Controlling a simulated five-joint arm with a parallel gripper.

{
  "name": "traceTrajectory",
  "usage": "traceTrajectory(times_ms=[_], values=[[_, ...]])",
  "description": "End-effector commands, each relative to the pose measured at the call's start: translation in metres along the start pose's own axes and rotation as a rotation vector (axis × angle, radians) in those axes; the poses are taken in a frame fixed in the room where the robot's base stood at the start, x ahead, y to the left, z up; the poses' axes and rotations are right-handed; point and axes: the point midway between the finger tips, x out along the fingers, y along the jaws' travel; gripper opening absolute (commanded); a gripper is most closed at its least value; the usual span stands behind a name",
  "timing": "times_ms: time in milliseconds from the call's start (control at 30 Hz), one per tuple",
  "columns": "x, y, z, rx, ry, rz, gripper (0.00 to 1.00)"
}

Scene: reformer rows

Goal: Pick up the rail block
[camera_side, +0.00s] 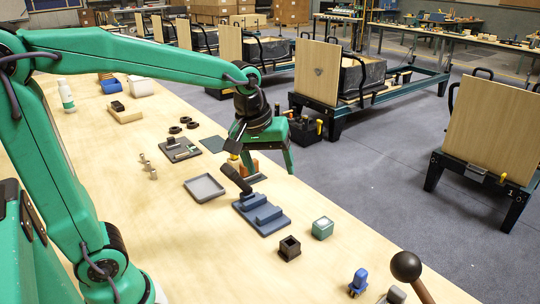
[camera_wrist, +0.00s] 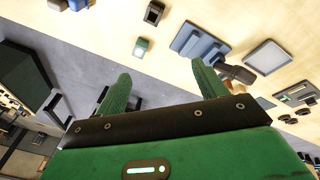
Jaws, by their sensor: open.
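A blue-grey plate (camera_side: 262,222) with raised blocks lies on the bench. A raised bar (camera_side: 268,214) on it looks most like the rail block, but I cannot be sure. The plate also shows in the wrist view (camera_wrist: 187,42), above the fingers. My gripper (camera_side: 262,160) is open and empty, above the bench and behind the plate in the side view. Its two green fingers stand apart in the wrist view (camera_wrist: 160,72). A dark bar (camera_side: 235,178) leans at the plate's back edge, near an orange-brown block (camera_side: 247,166) partly hidden by my gripper.
A shallow grey tray (camera_side: 204,188) lies left of the plate. A dark open box (camera_side: 289,248) and a green box (camera_side: 322,228) stand in front. The bench's right edge is close by.

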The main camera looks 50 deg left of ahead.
Motion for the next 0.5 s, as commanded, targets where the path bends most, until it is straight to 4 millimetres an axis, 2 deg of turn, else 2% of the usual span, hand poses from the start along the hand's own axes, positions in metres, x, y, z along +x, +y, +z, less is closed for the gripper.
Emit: traceTrajectory(times_ms=[367,500], values=[[0.059,0.044,-0.037,-0.329,-0.072,-0.082,0.71],[0.086,0.058,-0.047,-0.450,-0.090,-0.117,0.71]])
